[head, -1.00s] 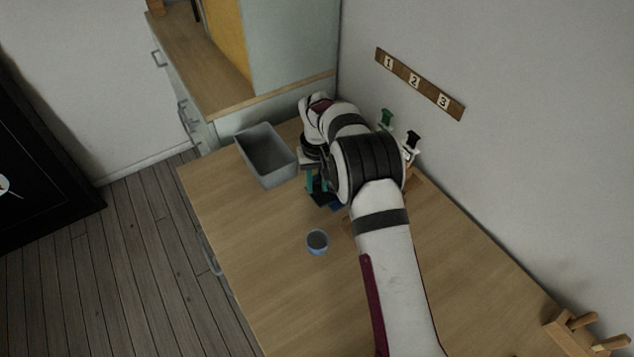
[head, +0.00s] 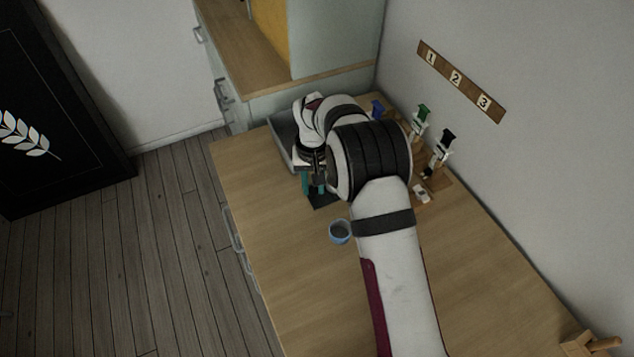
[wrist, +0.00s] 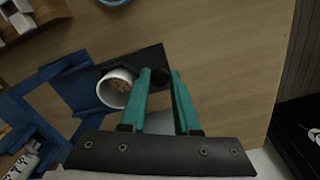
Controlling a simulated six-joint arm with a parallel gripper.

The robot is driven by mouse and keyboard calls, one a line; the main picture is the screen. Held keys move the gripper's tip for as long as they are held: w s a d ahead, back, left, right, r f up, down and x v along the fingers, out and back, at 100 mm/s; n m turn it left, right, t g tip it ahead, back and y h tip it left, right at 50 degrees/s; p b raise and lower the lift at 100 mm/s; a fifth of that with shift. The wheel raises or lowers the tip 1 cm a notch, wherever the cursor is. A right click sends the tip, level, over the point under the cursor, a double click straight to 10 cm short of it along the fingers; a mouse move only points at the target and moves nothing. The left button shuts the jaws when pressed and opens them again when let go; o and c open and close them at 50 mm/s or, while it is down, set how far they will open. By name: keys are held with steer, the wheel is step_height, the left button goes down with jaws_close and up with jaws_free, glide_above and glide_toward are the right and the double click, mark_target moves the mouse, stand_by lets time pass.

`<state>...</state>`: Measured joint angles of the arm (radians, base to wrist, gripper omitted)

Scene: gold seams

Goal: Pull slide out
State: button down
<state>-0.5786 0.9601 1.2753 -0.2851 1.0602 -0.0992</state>
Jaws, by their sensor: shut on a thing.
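The slide (wrist: 148,58) is a flat dark plate sticking out to the right of a blue frame (wrist: 62,85) in the wrist view. A white cup (wrist: 117,90) with brown contents sits on or just beside it, tilted towards the camera. My gripper (wrist: 159,75) has two teal fingers shut on a dark knob at the slide. In the head view the dark plate (head: 322,201) shows below my gripper (head: 309,187) on the table. My arm hides the blue frame's body and the white cup there.
A grey bin (head: 283,138) is partly hidden behind my arm. Stands with green (head: 423,112) and black (head: 447,137) tops line the wall under a numbered board (head: 458,80). The table's front is clear.

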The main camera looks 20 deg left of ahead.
steer(key=c, duration=0.9)
jaws_free()
step_height(320, 180, up, 16)
steer(key=shift+f, duration=0.1)
